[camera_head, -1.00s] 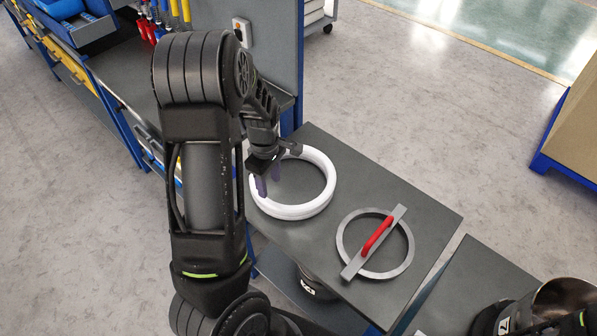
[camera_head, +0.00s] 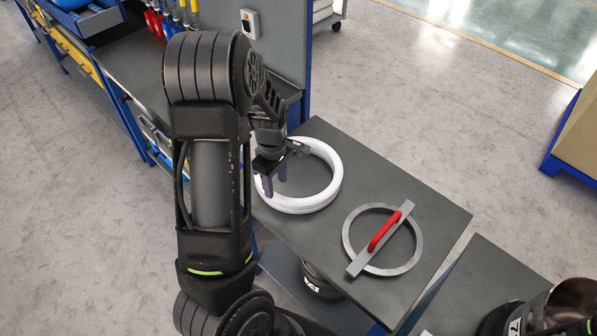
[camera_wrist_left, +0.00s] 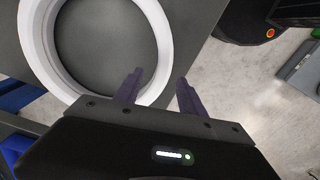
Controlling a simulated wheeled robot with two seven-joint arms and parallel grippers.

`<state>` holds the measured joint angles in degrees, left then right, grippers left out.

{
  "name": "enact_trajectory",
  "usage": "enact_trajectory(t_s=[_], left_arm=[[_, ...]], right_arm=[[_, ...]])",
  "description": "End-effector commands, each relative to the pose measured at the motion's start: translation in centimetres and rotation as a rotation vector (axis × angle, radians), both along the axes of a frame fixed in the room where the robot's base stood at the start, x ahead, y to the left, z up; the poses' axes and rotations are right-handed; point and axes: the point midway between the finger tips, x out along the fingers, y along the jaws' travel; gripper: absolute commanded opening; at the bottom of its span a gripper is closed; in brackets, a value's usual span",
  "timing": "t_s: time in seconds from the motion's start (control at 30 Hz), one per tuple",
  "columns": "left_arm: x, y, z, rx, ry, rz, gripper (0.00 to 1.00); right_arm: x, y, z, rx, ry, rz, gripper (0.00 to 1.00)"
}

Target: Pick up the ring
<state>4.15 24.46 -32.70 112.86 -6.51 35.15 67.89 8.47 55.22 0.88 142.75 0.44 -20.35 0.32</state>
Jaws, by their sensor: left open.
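A thick white ring (camera_head: 334,183) lies flat on the dark grey table (camera_head: 425,205). It also shows in the left wrist view (camera_wrist_left: 166,45), ahead of the fingers and to the left. My left gripper (camera_head: 274,184) is open and empty, at the ring's left side in the head view. In the left wrist view its two purple fingers (camera_wrist_left: 160,90) are apart; the left fingertip overlaps the ring's near edge and the right one is outside the ring. Contact cannot be told. A grey metal ring with a crossbar and red handle (camera_head: 384,232) lies to the right on the same table.
A workbench (camera_head: 140,60) with blue frame and hanging tools stands at the back left. A second dark table (camera_head: 470,285) is at the lower right, with a metal container (camera_head: 575,300) near it. Open floor lies at the right.

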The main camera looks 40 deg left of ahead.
Motion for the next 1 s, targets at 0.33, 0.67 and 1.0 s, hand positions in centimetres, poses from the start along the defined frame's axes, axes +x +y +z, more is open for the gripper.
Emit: enact_trajectory(t_s=[0.33,0.67,1.0], left_arm=[[0.1,0.0,-4.3,0.000,0.000,0.000,0.47],[0.1,0.0,-4.1,0.000,0.000,0.000,0.47],[0.1,0.0,-4.1,0.000,0.000,0.000,0.43]], right_arm=[[0.4,0.2,-3.7,0.010,-0.014,0.004,0.58],[0.5,0.2,-3.4,0.010,-0.014,0.004,0.58],[0.5,0.2,-3.5,0.010,-0.014,0.004,0.58]])
